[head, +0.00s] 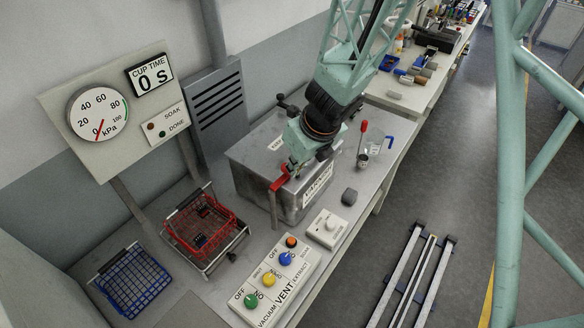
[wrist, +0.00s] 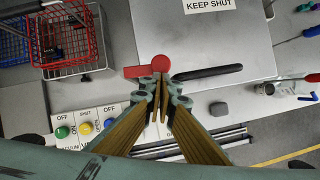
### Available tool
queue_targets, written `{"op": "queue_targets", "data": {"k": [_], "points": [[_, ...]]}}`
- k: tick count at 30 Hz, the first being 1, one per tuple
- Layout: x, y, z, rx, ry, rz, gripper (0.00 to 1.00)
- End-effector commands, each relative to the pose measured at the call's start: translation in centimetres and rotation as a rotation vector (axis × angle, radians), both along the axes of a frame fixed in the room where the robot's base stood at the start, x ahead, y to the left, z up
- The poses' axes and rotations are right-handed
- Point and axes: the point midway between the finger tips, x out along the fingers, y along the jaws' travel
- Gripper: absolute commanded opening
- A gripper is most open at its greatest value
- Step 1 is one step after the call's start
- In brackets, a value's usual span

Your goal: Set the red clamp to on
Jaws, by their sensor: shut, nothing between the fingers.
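The red clamp (head: 279,178) is at the front edge of the grey lidded metal box (head: 245,165). In the wrist view the red clamp (wrist: 138,71) shows a flat red arm pointing left and a round red end just ahead of my fingertips. My gripper (head: 291,168) is over the box's front edge, right beside the clamp. In the wrist view my gripper (wrist: 160,88) is shut and empty, its tips close to the round red end. I cannot tell whether they touch it. My wrist hides part of the lid in the head view.
A black handle (wrist: 207,73) lies right of the clamp. A control panel (head: 277,282) with coloured knobs stands in front of the box. Red (head: 203,222) and blue (head: 133,282) wire baskets are at left. A red-handled tool (head: 363,128) stands at right. The gauge (head: 98,114) reads near zero.

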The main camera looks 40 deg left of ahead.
Motion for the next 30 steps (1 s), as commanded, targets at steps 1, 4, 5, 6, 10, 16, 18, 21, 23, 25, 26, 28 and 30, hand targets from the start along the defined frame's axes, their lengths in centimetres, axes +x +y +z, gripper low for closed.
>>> {"op": "queue_targets", "data": {"k": [1,4,5,6,10,16,18,21,23,25,26,28,30], "points": [[0.0,-0.4,-0.2,0.0,0.0,-0.001,0.0],[-0.1,-1.3,-0.2,0.0,0.0,-0.002,0.0],[-0.1,-1.6,-0.2,0.0,0.0,-0.003,0.0],[0.0,-2.0,-0.1,0.001,-0.001,-0.004,0.0],[-0.2,-3.2,0.4,0.001,0.0,-0.003,0.0],[-0.4,-3.9,3.3,0.003,-0.002,-0.003,0.0],[-0.4,-4.2,4.1,0.003,-0.002,0.0,0.0],[-0.6,-4.7,5.5,0.005,-0.003,-0.002,0.0],[-0.6,-5.0,6.3,0.005,-0.003,0.0,0.0],[-0.7,-5.3,7.1,0.005,-0.003,0.0,0.0],[-0.7,-5.4,7.4,0.004,-0.003,0.0,0.0],[-0.8,-5.7,8.1,0.005,-0.004,0.0,0.0],[-0.8,-5.9,8.7,0.005,-0.003,0.0,0.0]]}}
